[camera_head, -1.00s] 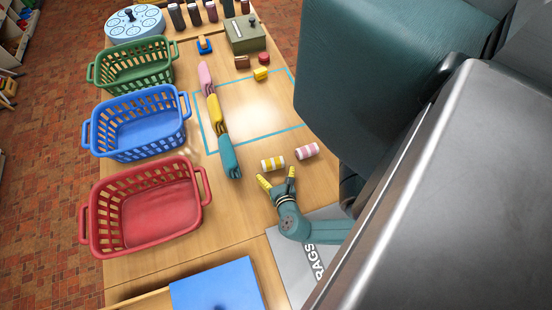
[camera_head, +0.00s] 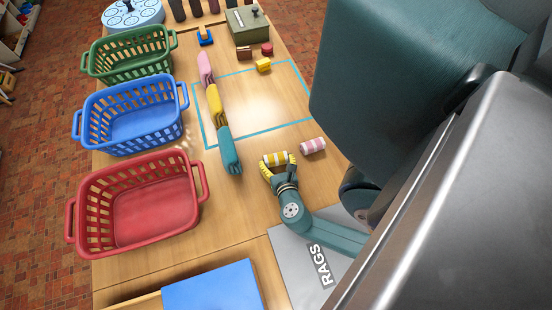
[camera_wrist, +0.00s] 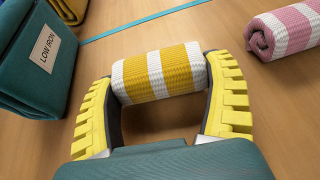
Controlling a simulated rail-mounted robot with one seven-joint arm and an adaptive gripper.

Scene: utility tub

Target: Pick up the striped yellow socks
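The striped yellow socks are a yellow and white roll (camera_wrist: 160,73) lying on the table; they also show in the head view (camera_head: 274,159). My gripper (camera_wrist: 160,95) has its two yellow ribbed fingers on either side of the roll's ends. The fingertips are at or very close to the ends; I cannot tell whether both press on it. In the head view, my gripper (camera_head: 279,164) is low at the roll, and its fingers partly cover it.
A pink and white roll (camera_head: 312,145) lies just right of the yellow one. Red (camera_head: 203,180), blue (camera_head: 185,100) and green (camera_head: 86,62) baskets line the left side.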

